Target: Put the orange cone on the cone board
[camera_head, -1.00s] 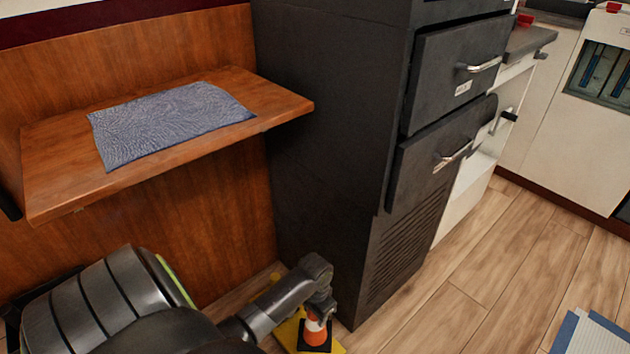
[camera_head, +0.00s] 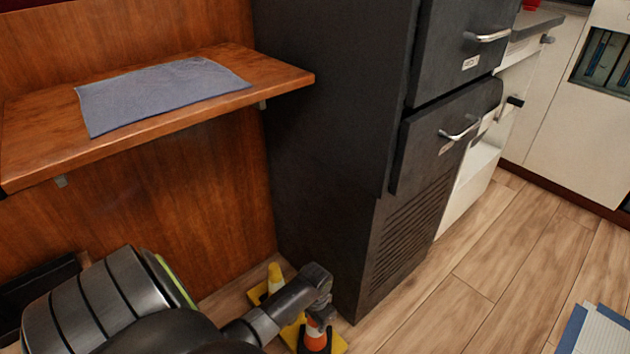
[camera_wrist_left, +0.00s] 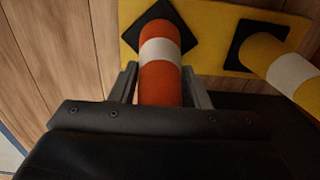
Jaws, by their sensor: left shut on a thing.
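The orange cone (camera_wrist_left: 160,80) has a white band and a square black base. My left gripper (camera_wrist_left: 160,92) is shut on it, one finger on each side. In the head view the orange cone (camera_head: 316,331) sits under my left gripper (camera_head: 319,307), partly hidden by it. The yellow cone board (camera_wrist_left: 209,55) lies on the floor. The cone's base overlaps the board's left part in the wrist view; I cannot tell whether it touches. A yellow cone (camera_wrist_left: 262,52) with a white band stands on the board's right part. My right gripper is not in view.
A dark cabinet (camera_head: 330,130) with drawers stands close beside the board. A wooden shelf (camera_head: 285,77) with a blue cloth (camera_head: 160,92) is above at the left. Open wooden floor (camera_head: 480,290) lies to the right.

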